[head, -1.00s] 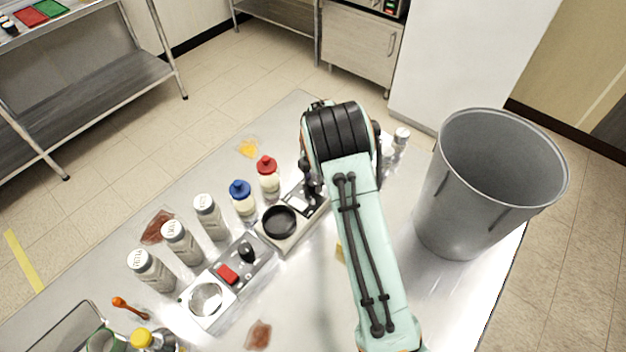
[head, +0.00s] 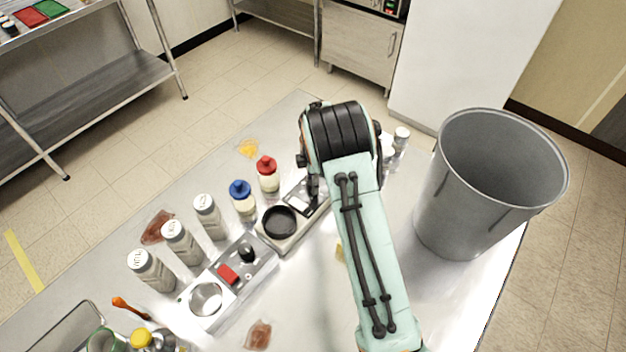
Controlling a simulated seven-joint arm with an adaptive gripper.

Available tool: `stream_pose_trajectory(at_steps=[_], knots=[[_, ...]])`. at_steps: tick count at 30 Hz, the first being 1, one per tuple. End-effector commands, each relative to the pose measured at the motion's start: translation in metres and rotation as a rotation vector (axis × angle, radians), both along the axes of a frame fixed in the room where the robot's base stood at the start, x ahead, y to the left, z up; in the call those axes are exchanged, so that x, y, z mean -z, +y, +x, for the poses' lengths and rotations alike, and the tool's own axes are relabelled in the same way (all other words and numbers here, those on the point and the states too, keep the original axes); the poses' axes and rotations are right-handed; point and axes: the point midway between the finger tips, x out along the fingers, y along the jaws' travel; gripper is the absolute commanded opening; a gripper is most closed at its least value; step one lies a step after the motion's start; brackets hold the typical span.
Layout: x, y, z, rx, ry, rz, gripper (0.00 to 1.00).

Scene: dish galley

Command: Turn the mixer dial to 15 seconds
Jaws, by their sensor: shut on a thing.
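The mixer seems to be the grey unit (head: 291,237) with a round black cup (head: 279,222) on top, in the middle of the steel table. A small light panel shows on its far right part. My gripper (head: 314,190) points down at that far end, beside the panel. It is shut on what appears to be the mixer's dial, which my fingers and wrist hide. The dial's marks and setting cannot be read.
A second unit (head: 203,318) with a silver dish, red switch and black knob stands nearer left. Blue-capped (head: 243,198) and red-capped (head: 268,175) bottles and several white-capped shakers stand close behind the units. A large grey bin (head: 480,190) is on the right.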

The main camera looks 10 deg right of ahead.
Motion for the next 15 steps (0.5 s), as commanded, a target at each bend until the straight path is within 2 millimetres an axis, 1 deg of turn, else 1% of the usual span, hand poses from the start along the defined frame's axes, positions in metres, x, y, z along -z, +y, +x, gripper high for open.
stream_pose_trajectory(at_steps=[15], knots=[[0.0010, 0.0007, -0.0003, 0.490, 0.000, 0.002, 0.00]])
